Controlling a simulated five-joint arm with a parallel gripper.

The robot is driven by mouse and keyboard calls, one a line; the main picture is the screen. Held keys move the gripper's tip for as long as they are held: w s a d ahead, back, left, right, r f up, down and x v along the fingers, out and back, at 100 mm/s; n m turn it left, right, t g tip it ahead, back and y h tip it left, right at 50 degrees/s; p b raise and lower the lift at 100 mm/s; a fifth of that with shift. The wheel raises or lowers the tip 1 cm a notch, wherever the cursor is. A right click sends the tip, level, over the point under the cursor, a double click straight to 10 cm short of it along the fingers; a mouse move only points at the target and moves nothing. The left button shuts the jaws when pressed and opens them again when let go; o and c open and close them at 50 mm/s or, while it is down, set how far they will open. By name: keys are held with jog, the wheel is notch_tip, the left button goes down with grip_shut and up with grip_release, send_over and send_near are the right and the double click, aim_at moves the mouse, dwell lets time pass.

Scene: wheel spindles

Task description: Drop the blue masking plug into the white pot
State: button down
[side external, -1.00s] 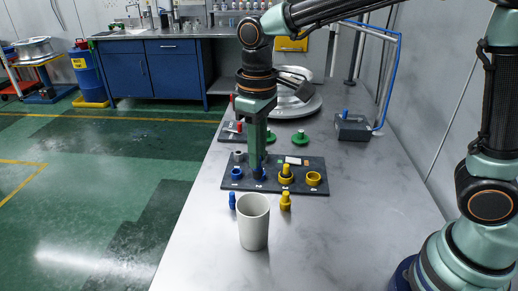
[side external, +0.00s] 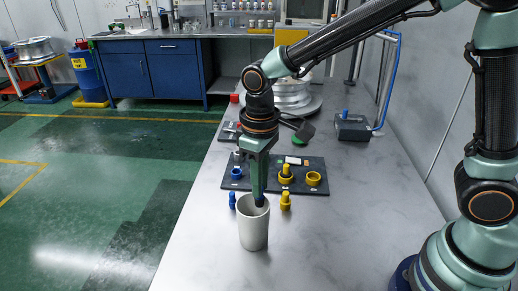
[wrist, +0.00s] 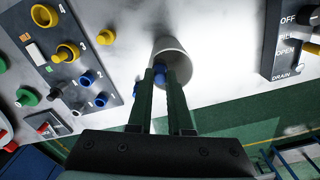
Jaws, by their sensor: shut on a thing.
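The white pot (side external: 254,232) stands upright at the front of the grey table. It also shows in the wrist view (wrist: 178,68), with its mouth facing the camera. My gripper (side external: 260,197) points down at the pot, with its fingertips at the mouth. In the wrist view my gripper (wrist: 159,76) is shut on the blue masking plug (wrist: 159,71), which appears between the fingertips over the pot's opening. I cannot tell how far below the rim the plug reaches. The fingers hide part of the plug and the near rim.
Behind the pot lies a dark numbered board (side external: 318,189) with blue and yellow fittings. A small blue plug (side external: 232,200) stands left of the pot and a yellow plug (side external: 285,201) right of it. The table right of these is clear.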

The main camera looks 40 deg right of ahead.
jog(key=c, duration=0.8)
grip_release()
jog(key=shift+o, duration=0.2)
jog(key=shift+r, duration=0.1)
notch_tip(320, 180, up, 12)
jog(key=s+d+m+t, duration=0.2)
jog(key=s+d, duration=0.1)
jog(key=d, duration=0.4)
jog(key=s+d+f+m+t, duration=0.1)
jog(key=s+d+m+t, duration=0.1)
jog(key=d, duration=0.6)
jog(key=shift+s+f+m+t, duration=0.25)
jog(key=shift+s+m+t, duration=0.05)
jog(key=shift+s+t, duration=0.6)
